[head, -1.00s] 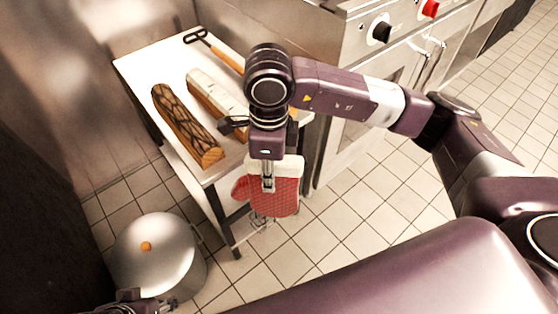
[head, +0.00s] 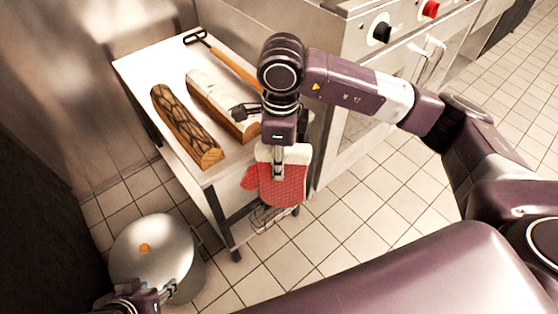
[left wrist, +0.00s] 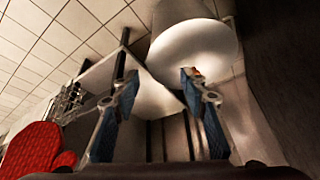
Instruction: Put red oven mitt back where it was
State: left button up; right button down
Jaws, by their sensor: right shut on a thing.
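The red oven mitt (head: 280,187) with a white cuff hangs from my right gripper (head: 278,168), which is shut on its cuff. It hangs in front of the near right corner of the white table (head: 215,172), and its thumb points left. The mitt also shows at the lower left of the left wrist view (left wrist: 35,150). My left gripper (head: 150,299) is low at the bottom left of the head view, beside the pot. In the left wrist view its fingers (left wrist: 158,95) are apart with nothing between them.
Two loaves, one dark-scored (head: 185,125) and one pale-topped (head: 215,100), lie on the table with a wooden-handled tool (head: 235,65). A wire rack (head: 270,217) shows low beside the table. A lidded pot (head: 150,258) stands on the floor at left. The oven (head: 370,75) stands right.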

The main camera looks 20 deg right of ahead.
jog(key=shift+f, duration=0.15)
jog(key=c, duration=1.6)
grip_release()
pick_arm(q)
jog(key=shift+w+d+r+t, duration=0.2)
jog(key=shift+w+t, duration=0.05)
jog(key=shift+w, duration=0.25)
jog(key=shift+w+d+r+t, duration=0.15)
jog(key=shift+w+t, duration=0.1)
jog(key=shift+w, duration=0.25)
jog(key=shift+s, duration=0.15)
pick_arm(e)
notch_tip(320, 180, up, 3)
jog(key=shift+p, duration=0.45)
notch_tip(320, 180, up, 10)
jog(key=shift+f+p, duration=0.25)
jog(key=shift+p, duration=0.6)
pick_arm(q)
jog(key=s+g, duration=0.1)
jog(key=s+a, duration=0.1)
jog(key=s, duration=0.1)
jog(key=s+g, duration=0.1)
jog(key=s, duration=0.1)
jog(key=shift+s+a+r+g, duration=0.15)
jog(key=shift+s+a+g, duration=0.1)
jog(key=shift+a+g, duration=0.1)
